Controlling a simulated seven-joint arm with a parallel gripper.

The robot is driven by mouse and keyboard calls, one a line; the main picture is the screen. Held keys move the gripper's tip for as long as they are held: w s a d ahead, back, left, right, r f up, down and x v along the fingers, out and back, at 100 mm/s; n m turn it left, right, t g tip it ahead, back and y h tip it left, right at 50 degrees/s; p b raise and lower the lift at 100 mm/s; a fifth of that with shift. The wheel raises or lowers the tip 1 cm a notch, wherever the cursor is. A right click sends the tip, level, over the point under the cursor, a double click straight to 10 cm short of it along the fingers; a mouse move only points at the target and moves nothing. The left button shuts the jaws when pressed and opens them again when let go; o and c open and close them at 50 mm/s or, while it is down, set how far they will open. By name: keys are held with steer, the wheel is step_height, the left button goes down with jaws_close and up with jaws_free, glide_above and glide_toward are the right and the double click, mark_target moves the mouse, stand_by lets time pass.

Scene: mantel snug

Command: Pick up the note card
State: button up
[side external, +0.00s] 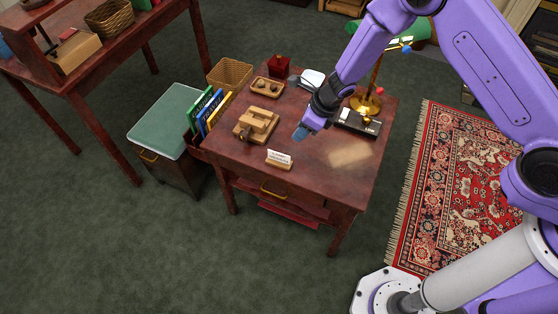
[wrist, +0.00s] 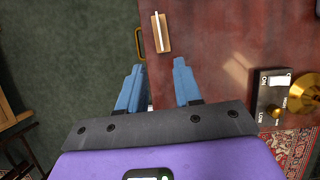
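The white note card (side external: 279,156) stands upright in a small wooden holder (side external: 278,164) near the front edge of the desk (side external: 235,165). In the wrist view the card (wrist: 157,31) shows as a thin white strip along the holder (wrist: 166,38), ahead of the fingers. My gripper (side external: 301,133) is above the desk, behind and to the right of the card in the side view. Its blue fingers (wrist: 156,78) are spread apart with nothing between them. The gripper and the card are apart.
A wooden block device (side external: 257,124) and a small tray (side external: 267,87) stand left of my gripper. A brass lamp (side external: 367,103) and black switch box (side external: 357,122) stand to its right. The front right desktop is clear. A brass drawer handle (side external: 272,191) is below the front edge.

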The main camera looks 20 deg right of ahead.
mark_target(279, 154)
steer(key=shift+x, duration=8.55)
steer(key=shift+a+r, duration=0.1)
steer(key=shift+a, duration=0.05)
jaws_close()
